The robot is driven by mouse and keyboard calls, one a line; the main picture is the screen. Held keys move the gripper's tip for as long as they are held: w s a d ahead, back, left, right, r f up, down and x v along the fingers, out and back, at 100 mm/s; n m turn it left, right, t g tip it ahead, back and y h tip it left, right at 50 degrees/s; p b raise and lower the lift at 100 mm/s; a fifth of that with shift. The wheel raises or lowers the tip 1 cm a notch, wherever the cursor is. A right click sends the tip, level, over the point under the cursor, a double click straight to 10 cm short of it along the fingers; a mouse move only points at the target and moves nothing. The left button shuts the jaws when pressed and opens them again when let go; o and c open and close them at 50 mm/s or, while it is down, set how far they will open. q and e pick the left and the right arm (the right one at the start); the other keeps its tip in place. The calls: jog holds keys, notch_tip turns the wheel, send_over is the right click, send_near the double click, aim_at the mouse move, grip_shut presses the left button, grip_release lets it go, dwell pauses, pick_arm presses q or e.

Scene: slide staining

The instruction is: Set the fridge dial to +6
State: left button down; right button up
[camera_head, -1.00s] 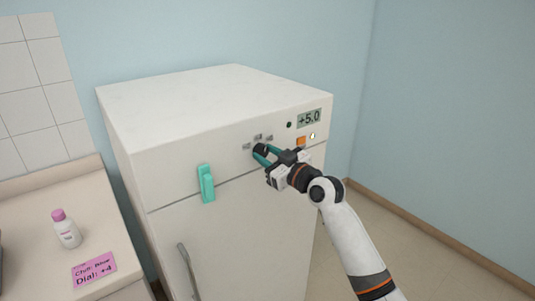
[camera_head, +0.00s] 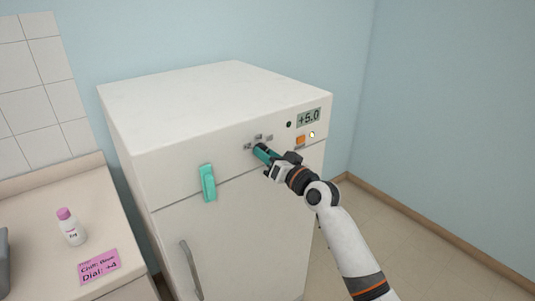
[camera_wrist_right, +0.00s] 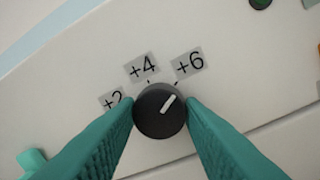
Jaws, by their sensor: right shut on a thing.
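The fridge (camera_head: 225,225) is white, with a control panel along its top front. Its dial (camera_wrist_right: 159,112) is a black round knob with a white pointer line. In the right wrist view the pointer slants up and right, toward the label +6 (camera_wrist_right: 189,63). The label +4 (camera_wrist_right: 142,67) is above the knob, and +2 (camera_wrist_right: 115,99) is at its left. My right gripper (camera_wrist_right: 160,115) has its teal fingers shut on the dial, one on each side. In the head view the fingers largely hide the dial. The display (camera_head: 309,117) reads +5.0. My left gripper is not in view.
A counter at left holds a pink-capped bottle (camera_head: 71,227) and a pink note (camera_head: 99,267) reading "Dial: +4".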

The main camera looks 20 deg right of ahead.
dwell(0.4)
jog(key=o, duration=1)
jog(key=b+v, duration=0.2)
jog(key=v, duration=1)
